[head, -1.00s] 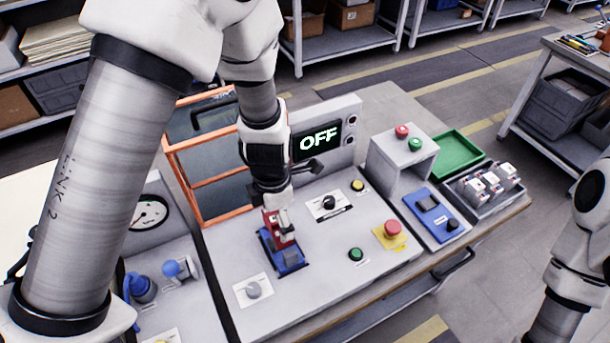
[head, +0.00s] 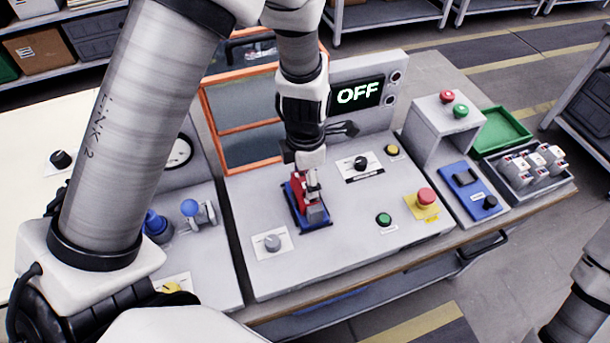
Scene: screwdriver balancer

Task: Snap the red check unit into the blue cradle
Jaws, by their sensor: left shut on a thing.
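The red check unit (head: 298,196) stands in or just over the blue cradle (head: 291,209) on the sloped grey console. I cannot tell whether it is fully seated. My left gripper (head: 310,180) reaches down from above and is shut on the red check unit, hiding part of it. The cradle's blue edges show around the unit's foot. My right gripper is out of view; only part of my right arm shows at the lower right.
The display (head: 358,94) behind the console reads OFF. A grey knob (head: 272,242), a green button (head: 383,219) and a red stop button (head: 425,196) surround the cradle. An orange-framed panel (head: 244,127) stands behind. A green tray (head: 503,131) is at the right.

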